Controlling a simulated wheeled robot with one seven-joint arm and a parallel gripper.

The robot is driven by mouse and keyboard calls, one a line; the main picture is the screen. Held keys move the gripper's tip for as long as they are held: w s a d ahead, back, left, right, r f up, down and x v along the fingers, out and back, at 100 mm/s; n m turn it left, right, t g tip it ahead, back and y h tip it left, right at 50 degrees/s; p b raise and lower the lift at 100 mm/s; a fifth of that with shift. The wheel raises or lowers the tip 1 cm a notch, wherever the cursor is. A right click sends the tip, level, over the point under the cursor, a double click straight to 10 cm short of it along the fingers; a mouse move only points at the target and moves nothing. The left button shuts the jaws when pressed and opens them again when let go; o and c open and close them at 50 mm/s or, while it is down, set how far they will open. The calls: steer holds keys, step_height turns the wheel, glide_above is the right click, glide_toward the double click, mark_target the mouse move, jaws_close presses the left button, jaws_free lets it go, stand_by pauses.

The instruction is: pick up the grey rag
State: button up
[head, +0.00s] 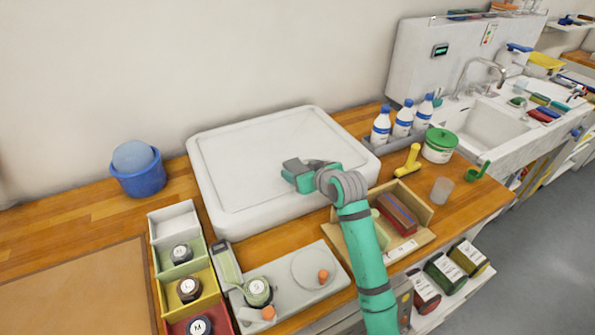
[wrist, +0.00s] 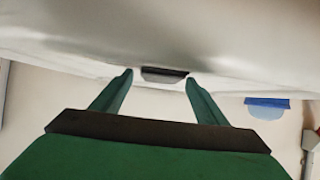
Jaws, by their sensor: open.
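I cannot make out a grey rag for certain in either view. A pale grey-blue rounded thing (head: 133,156) sits in a blue bucket (head: 140,182) at the left of the counter; I cannot tell whether it is cloth. My gripper (head: 293,174) is over the right part of a large white box with a flat top (head: 245,165). In the wrist view my gripper (wrist: 159,80) is open, with its two green fingers apart. A dark-edged grey piece (wrist: 165,76) on a white surface shows between the fingertips, and I see nothing held.
Colored bins (head: 178,252) and a grey tray (head: 295,282) stand in front of the box. A cardboard box (head: 424,214), white bottles (head: 403,122), a yellow tool (head: 409,161) and a green-lidded tub (head: 439,150) crowd the right. Bare counter (head: 60,220) lies at left.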

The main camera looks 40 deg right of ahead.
steer(key=shift+w+f, duration=0.15)
steer(key=shift+w, duration=0.05)
steer(key=c, duration=1.1)
steer(key=shift+c, duration=0.2)
